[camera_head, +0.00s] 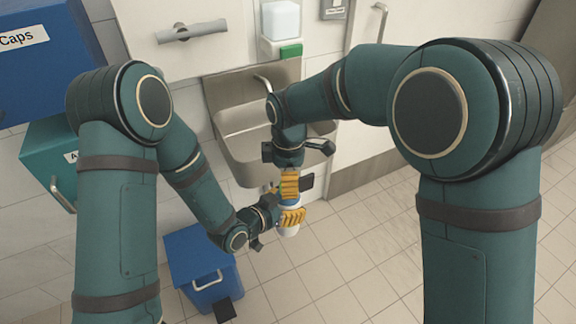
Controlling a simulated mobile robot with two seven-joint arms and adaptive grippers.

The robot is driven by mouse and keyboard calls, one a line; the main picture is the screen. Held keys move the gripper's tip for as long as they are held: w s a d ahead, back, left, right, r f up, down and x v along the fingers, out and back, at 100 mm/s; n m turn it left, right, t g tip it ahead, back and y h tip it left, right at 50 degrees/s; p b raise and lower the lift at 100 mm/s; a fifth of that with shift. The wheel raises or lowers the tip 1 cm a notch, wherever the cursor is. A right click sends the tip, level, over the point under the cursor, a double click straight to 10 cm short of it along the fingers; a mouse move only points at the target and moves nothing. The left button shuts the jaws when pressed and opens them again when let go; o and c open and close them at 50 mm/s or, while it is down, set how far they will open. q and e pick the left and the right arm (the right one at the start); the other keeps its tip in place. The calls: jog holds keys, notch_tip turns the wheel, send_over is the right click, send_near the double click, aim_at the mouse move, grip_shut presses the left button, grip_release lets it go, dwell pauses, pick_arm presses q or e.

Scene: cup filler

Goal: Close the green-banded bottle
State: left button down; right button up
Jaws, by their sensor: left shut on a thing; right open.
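A pale white-blue bottle (290,231) hangs over the floor in front of the sink. My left gripper (291,217), the lower one with yellow finger pads, is shut on it; the bottle's lower end shows beneath the pads. Its green band cannot be made out, as the fingers cover much of it. My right gripper (289,184) points down just above my left one, its yellow pads close over the bottle's top end. It is open. The pads hide the bottle's mouth, and I cannot tell whether a cap is between them or on the bottle.
A metal sink (238,120) is on the wall behind the grippers. A blue box labelled Caps (45,75) and a teal labelled box (45,165) are at the left. A blue bin (195,252) with a handle stands on the floor lower left. The tiled floor at right is clear.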

jog(key=shift+f, duration=1.1)
grip_shut()
jog(key=shift+c, duration=0.5)
grip_release()
jog(key=shift+r, duration=0.1)
jog(key=shift+r, duration=2.2)
